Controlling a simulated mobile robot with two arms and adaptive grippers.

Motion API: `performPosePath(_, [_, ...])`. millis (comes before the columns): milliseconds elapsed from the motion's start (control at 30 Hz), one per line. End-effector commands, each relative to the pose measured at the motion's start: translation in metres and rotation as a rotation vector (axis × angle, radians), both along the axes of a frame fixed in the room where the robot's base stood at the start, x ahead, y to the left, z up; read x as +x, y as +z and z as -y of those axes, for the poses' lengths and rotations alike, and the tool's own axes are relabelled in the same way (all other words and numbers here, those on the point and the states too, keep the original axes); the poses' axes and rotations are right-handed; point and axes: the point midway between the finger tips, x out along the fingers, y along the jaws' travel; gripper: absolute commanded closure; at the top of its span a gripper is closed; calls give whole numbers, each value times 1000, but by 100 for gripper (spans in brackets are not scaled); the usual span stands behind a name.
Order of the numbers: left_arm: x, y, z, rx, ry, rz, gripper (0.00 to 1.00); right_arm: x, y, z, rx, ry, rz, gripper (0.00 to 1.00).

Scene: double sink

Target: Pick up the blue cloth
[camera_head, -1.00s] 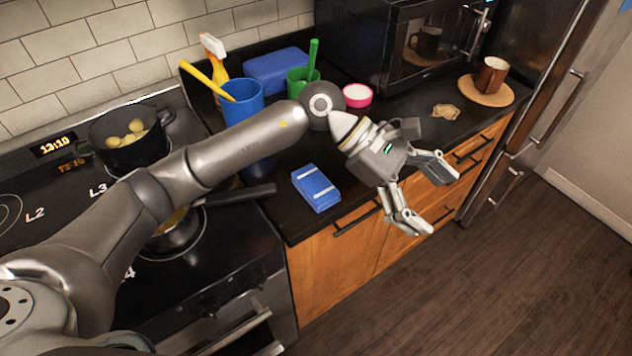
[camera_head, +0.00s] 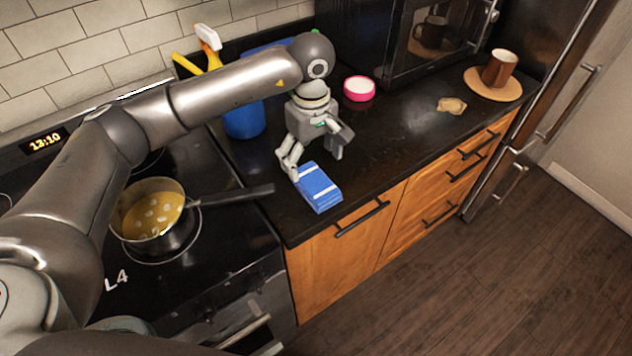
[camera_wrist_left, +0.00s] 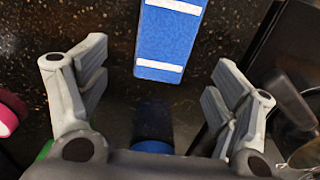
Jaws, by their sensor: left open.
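The blue cloth (camera_head: 319,187), folded with white stripes, lies on the dark counter near its front edge. My left gripper (camera_head: 314,170) points down just behind the cloth and partly overlaps its far end in the head view. In the left wrist view the cloth (camera_wrist_left: 168,40) lies ahead of the open fingers of my left gripper (camera_wrist_left: 158,98), centred between them and free of them. The gripper is empty. My right gripper is not in view.
A pan of yellow food (camera_head: 153,212) stands on the stove to the left, its handle reaching toward the cloth. A blue cup (camera_head: 244,122) stands behind, partly hidden by my arm. A pink bowl (camera_head: 359,88), a cookie (camera_head: 451,105) and a brown mug (camera_head: 500,68) are to the right.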

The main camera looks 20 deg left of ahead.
Motion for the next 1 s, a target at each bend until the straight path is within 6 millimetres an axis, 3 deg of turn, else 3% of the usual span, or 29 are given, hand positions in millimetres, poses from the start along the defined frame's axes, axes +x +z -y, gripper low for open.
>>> performPosePath(300, [-4, -30, -1, -1, 1, -3, 16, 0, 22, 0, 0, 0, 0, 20])
performPosePath(500, [-4, -52, 0, -2, -1, 0, 16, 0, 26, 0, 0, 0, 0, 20])
performPosePath(733, [-3, -55, 0, -3, -1, 0, 16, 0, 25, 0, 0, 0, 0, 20])
performPosePath(1000, [-3, -54, 0, -3, 0, 0, 50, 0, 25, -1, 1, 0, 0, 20])
